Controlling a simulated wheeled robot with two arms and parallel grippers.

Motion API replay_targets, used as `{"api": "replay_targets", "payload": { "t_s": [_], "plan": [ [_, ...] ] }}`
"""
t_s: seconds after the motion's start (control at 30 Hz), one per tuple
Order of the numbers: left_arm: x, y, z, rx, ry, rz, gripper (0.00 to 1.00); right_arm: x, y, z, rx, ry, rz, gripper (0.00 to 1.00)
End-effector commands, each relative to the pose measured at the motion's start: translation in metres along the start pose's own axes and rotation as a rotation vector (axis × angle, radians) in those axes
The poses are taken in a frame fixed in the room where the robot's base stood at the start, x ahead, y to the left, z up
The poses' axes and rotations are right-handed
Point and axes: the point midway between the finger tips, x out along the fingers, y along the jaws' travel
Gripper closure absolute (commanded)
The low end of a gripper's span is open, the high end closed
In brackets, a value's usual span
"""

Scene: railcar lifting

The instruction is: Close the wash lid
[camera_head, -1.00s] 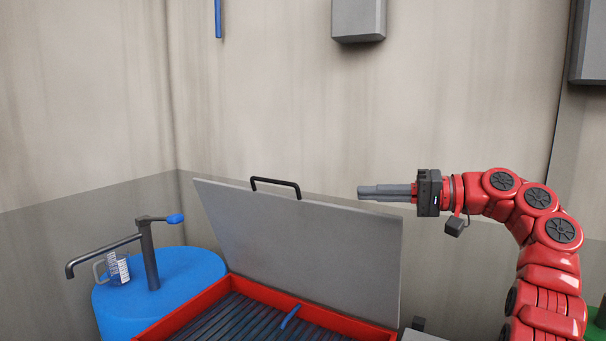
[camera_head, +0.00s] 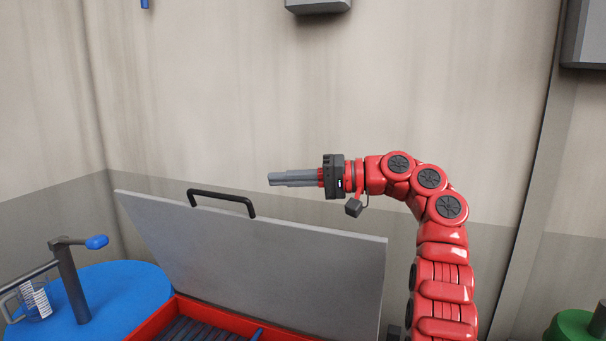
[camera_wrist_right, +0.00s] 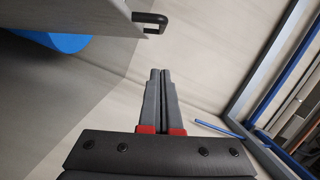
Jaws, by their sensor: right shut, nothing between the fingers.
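The wash lid (camera_head: 270,250) is a grey panel standing open, tilted up above the red wash basin (camera_head: 200,318). A black handle (camera_head: 222,196) is on its top edge. In the right wrist view the lid (camera_wrist_right: 70,25) shows at the upper left, with its handle (camera_wrist_right: 152,19). My right gripper (camera_head: 270,179) is shut and empty, above the lid's top edge and to the right of the handle, apart from both. It also shows in the right wrist view (camera_wrist_right: 160,72), its fingers together. My left gripper is not in view.
A blue drum (camera_head: 120,298) with a pump and blue-tipped lever (camera_head: 96,242) stands at the left. A grey wall box (camera_head: 318,5) hangs above. A green object (camera_head: 575,325) is at the lower right. The air before the wall is free.

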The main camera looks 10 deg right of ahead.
Motion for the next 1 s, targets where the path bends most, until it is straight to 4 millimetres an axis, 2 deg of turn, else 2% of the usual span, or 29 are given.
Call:
{"api": "replay_targets", "payload": {
  "t_s": [0.13,0.6,1.0],
  "plan": [
    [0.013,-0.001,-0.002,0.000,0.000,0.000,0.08,0.035,-0.002,0.001,0.003,-0.007,0.000,1.00],
    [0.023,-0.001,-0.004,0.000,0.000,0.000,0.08,0.041,0.001,0.035,0.002,0.001,0.001,1.00],
    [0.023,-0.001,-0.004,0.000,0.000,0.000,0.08,0.041,0.000,0.039,0.001,0.000,0.000,1.00]
  ]
}}
